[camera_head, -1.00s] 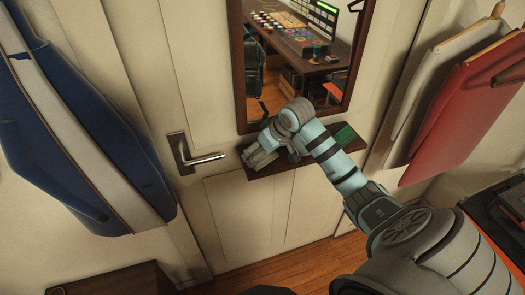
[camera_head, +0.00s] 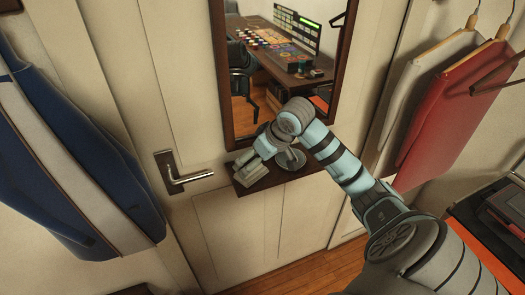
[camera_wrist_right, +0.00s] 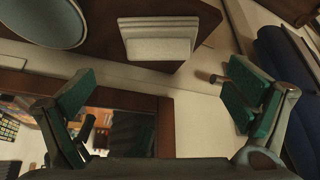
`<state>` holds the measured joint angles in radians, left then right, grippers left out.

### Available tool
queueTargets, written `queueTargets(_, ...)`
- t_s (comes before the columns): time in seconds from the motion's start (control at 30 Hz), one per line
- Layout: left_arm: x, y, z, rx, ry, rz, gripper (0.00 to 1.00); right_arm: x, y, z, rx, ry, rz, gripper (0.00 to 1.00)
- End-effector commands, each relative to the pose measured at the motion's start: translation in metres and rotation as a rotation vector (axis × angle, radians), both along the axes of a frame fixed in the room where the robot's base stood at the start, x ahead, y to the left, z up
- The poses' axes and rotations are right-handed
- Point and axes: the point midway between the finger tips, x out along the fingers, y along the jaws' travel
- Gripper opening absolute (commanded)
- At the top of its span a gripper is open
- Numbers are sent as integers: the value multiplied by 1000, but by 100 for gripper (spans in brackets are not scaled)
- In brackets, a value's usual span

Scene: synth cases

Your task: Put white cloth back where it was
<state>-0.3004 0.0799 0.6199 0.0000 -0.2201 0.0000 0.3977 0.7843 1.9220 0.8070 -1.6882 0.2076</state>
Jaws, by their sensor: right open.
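A white folded cloth (camera_wrist_right: 158,45), block-like with stepped layers, lies on the small dark shelf (camera_head: 268,182) under the mirror. In the head view the pale cloth (camera_head: 246,180) is at the shelf's left end, partly covered by my gripper. My right gripper (camera_wrist_right: 160,95) is open and empty, with green-padded fingers wide apart. In the wrist view the cloth lies beyond the gap between the fingers, apart from them. In the head view this gripper (camera_head: 258,158) is at the shelf, its fingertips hard to make out. My left gripper is not in view.
A round metal-rimmed thing (camera_head: 289,160) stands beside the cloth. A framed mirror (camera_head: 218,85) hangs above the shelf, and a door handle (camera_head: 180,175) juts out at left. Blue clothing (camera_head: 55,150) hangs left; white (camera_head: 425,90) and red (camera_head: 460,115) garments hang right.

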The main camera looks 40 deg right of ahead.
Motion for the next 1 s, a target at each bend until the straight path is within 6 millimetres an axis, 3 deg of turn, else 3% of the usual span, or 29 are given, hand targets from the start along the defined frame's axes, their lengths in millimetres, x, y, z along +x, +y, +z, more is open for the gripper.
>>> queueTargets(0.1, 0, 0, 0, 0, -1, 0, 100, -16, -2, 29, -6, -2, 1, 98)
queueTargets(0.23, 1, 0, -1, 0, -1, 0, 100, -27, -2, 47, -3, 0, -1, 98)
queueTargets(0.77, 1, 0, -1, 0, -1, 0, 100, -30, -1, 52, 0, 1, 0, 98)
queueTargets(0.87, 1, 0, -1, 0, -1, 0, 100, -31, 0, 49, -1, 4, 3, 98)
queueTargets(0.93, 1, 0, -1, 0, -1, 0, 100, -34, 9, 32, -4, 16, 20, 98)
queueTargets(1.0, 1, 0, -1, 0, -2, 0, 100, -41, 25, -1, -11, 35, 50, 98)
